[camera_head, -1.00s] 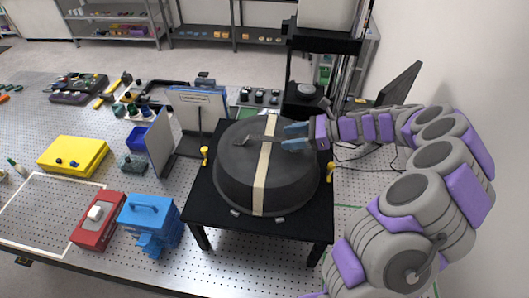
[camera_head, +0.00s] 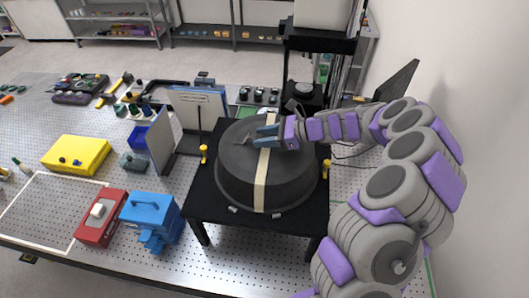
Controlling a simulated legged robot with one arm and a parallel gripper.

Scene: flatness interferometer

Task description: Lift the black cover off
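The black cover (camera_head: 232,180) is a large round dome with a cream strap (camera_head: 261,182) running over its top. It rests on a black square table (camera_head: 204,203). A small dark handle (camera_head: 241,139) shows on its top, left of the strap.
Yellow knobs (camera_head: 204,153) stand at the table's sides. An upright panel and a clipboard (camera_head: 198,106) stand close on the left. A blue device (camera_head: 150,215), a red box (camera_head: 101,217) and a yellow case (camera_head: 75,155) sit further left. A black stand with a monitor is behind right.

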